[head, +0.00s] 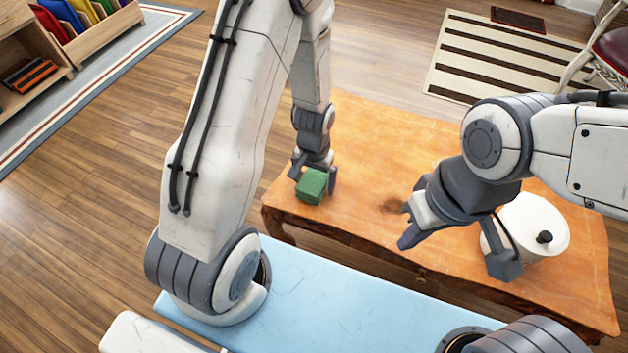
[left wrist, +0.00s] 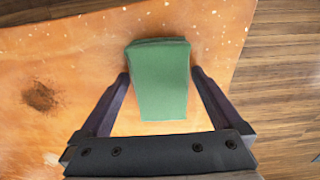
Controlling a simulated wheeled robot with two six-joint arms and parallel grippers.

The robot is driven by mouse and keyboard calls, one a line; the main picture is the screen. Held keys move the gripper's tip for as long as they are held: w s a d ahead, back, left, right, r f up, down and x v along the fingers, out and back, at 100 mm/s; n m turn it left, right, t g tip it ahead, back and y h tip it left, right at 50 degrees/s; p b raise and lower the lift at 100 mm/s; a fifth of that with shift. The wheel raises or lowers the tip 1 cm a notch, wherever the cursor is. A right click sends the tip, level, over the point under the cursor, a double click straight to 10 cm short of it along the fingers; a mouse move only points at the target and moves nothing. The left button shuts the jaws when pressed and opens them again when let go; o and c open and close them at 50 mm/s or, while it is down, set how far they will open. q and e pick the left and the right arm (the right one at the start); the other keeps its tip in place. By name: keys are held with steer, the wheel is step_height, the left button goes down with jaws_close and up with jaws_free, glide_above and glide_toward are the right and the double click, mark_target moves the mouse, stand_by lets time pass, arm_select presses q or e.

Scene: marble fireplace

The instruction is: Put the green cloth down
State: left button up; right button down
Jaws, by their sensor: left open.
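The green cloth (head: 311,186) is a small folded block on the orange wooden table (head: 370,150), near its left end. It also shows in the left wrist view (left wrist: 161,80), between and slightly beyond the fingertips. My left gripper (head: 314,182) is open around the cloth, with a finger on each side; in the left wrist view (left wrist: 160,80) small gaps show beside it. The cloth appears to rest on the table. My right gripper (head: 448,252) is over the table's front part, with its fingers spread apart and nothing between them.
A white lidded pot (head: 535,228) with a black knob stands on the table at the right, close behind my right gripper. A dark stain (head: 392,205) marks the tabletop. The table's middle and back are clear. A striped rug (head: 500,60) lies on the floor beyond.

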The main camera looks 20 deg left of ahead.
mark_target(314, 179)
arm_select(q)
step_height(314, 179, up, 10)
steer(key=p, duration=0.3)
steer(key=shift+r+p, duration=0.25)
steer(key=shift+p, duration=0.05)
steer(key=s+d+r+m, duration=0.3)
steer(key=s+d+r, duration=0.3)
steer(key=s+r, duration=0.2)
steer(key=s+d+r+m+h, duration=0.1)
steer(key=s+d+r+m, duration=0.3)
steer(key=s+d+r, duration=0.2)
steer(key=s+r, duration=0.2)
steer(key=s, duration=0.1)
steer(key=shift+s+d+r, duration=0.15)
steer(key=shift+s+d, duration=0.1)
steer(key=shift+s, duration=0.15)
step_height(314, 179, up, 24)
steer(key=p, duration=2.4)
